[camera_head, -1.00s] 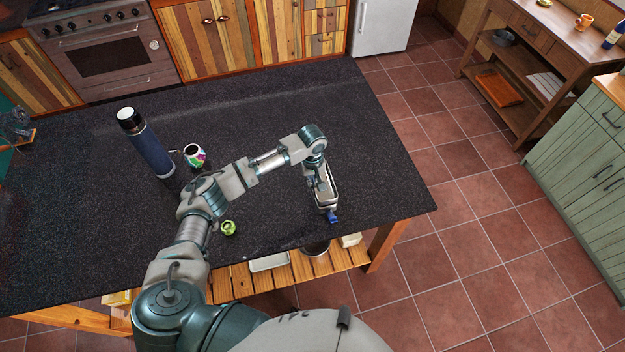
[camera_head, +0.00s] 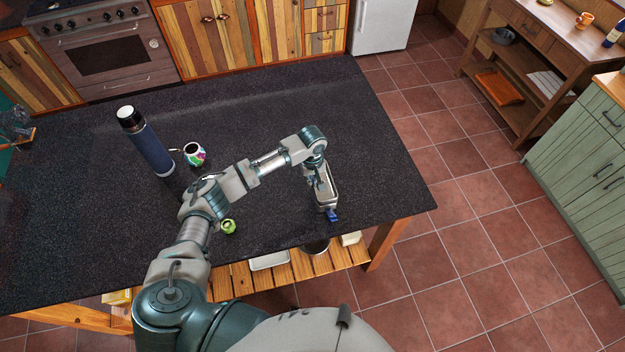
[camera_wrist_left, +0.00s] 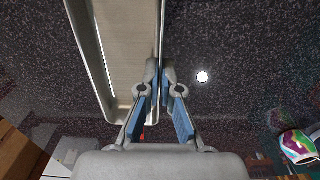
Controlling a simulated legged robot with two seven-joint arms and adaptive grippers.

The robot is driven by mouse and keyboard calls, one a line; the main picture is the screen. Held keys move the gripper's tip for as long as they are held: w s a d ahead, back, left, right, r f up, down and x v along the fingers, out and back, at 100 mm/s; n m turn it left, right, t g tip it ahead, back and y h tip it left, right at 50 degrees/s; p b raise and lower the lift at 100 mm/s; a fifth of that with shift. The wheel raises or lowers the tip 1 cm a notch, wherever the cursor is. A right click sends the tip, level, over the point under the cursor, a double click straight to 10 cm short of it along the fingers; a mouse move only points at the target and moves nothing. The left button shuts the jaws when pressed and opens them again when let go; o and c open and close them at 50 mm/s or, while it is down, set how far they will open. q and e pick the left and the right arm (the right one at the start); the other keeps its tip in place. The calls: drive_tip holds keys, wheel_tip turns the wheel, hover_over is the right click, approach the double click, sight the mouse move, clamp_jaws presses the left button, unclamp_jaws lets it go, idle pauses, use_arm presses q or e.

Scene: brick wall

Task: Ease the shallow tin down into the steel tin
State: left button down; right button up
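A long narrow metal tin (camera_head: 333,192) with a pale inside is near the right end of the dark counter. In the left wrist view, the shallow tin (camera_wrist_left: 125,45) fills the upper left. My left gripper (camera_head: 322,184) points down at it. In the wrist view, the left gripper's fingertips (camera_wrist_left: 160,75) close on either side of its right wall. I cannot make out a separate steel tin; it may lie under or around the held tin. A small blue thing (camera_head: 332,215) shows at the tin's near end. My right gripper is not in view.
A blue flask (camera_head: 150,148), a colourful mug (camera_head: 194,155) and a small green thing (camera_head: 229,227) stand on the counter (camera_head: 260,110) to the left. The mug also shows in the wrist view (camera_wrist_left: 299,146). The counter's right and near edges are close to the tin.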

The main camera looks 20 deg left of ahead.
use_arm(q)
drive_tip(key=c, duration=1.2)
unclamp_jaws()
drive_tip(key=shift+c, duration=0.2)
drive_tip(key=shift+r, duration=0.15)
wheel_tip(320, 180, up, 12)
drive_tip(key=shift+f, duration=0.3)
